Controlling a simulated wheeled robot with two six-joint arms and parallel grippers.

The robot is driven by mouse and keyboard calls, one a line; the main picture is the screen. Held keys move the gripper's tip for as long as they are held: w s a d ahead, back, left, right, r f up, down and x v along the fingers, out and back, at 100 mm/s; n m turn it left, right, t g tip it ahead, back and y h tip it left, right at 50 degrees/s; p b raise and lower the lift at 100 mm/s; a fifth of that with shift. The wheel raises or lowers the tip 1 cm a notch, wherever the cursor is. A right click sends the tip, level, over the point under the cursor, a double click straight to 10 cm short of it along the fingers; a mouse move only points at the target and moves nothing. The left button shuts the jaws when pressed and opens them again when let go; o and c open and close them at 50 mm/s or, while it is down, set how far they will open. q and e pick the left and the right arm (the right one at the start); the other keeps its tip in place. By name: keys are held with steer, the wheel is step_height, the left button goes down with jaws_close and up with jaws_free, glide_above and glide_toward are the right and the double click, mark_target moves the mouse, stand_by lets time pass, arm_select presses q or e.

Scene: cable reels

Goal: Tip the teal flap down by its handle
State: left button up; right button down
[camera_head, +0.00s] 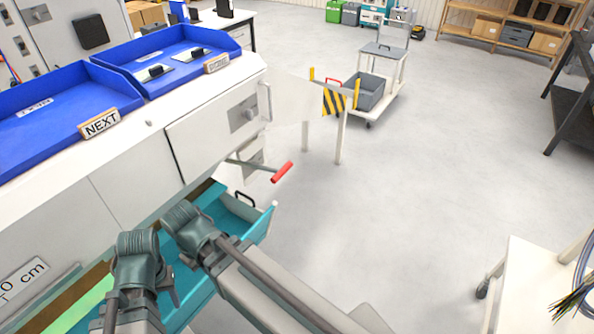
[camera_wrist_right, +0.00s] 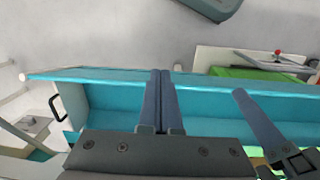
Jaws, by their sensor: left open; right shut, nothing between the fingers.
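The teal flap (camera_head: 258,226) stands out from under the white counter and looks tilted outward, with an open space behind it. It also spans the right wrist view (camera_wrist_right: 215,102). A small black handle (camera_head: 245,198) shows near its far end, also at the left of the right wrist view (camera_wrist_right: 56,103); I cannot tell what it is fixed to. My right gripper (camera_wrist_right: 160,98) is shut and empty, its fingers overlapping the flap in that view; contact is unclear. My left gripper (camera_head: 174,290) is open, mostly hidden by its wrist; one finger (camera_wrist_right: 258,122) shows beside the right gripper.
A red-tipped lever (camera_head: 282,172) juts from the cabinet above the flap. Blue trays (camera_head: 60,110) stand on the counter. A white table (camera_head: 535,280) with cables is at lower right. A cart with a grey bin (camera_head: 368,92) stands behind. The floor between is clear.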

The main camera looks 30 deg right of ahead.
steer(key=w+d+r+t+y+p, duration=0.2)
steer(key=w+d+r+p, duration=0.1)
steer(key=w+d, duration=0.45)
steer(key=w+d+r+t+y+p, duration=0.15)
steer(key=w+d+r, duration=0.25)
steer(key=w+d, duration=0.4)
steer(key=w+d+r+t+p, duration=0.1)
steer(key=d+r+t+p, duration=0.15)
steer(key=d, duration=0.75)
steer(key=w+d+r+t+p, duration=0.1)
steer(key=w+d+r, duration=0.15)
steer(key=d, duration=0.65)
steer(key=b, duration=0.8)
glide_above(276, 180)
steer(key=f, duration=0.8)
steer(key=shift+w, duration=0.3)
step_height(276, 180, down, 3)
steer(key=b, duration=0.3)
steer(key=shift+s+f, duration=0.1)
steer(key=shift+s+f+b, duration=0.1)
steer(key=shift+f+b, duration=0.3)
steer(key=shift+b, duration=0.25)
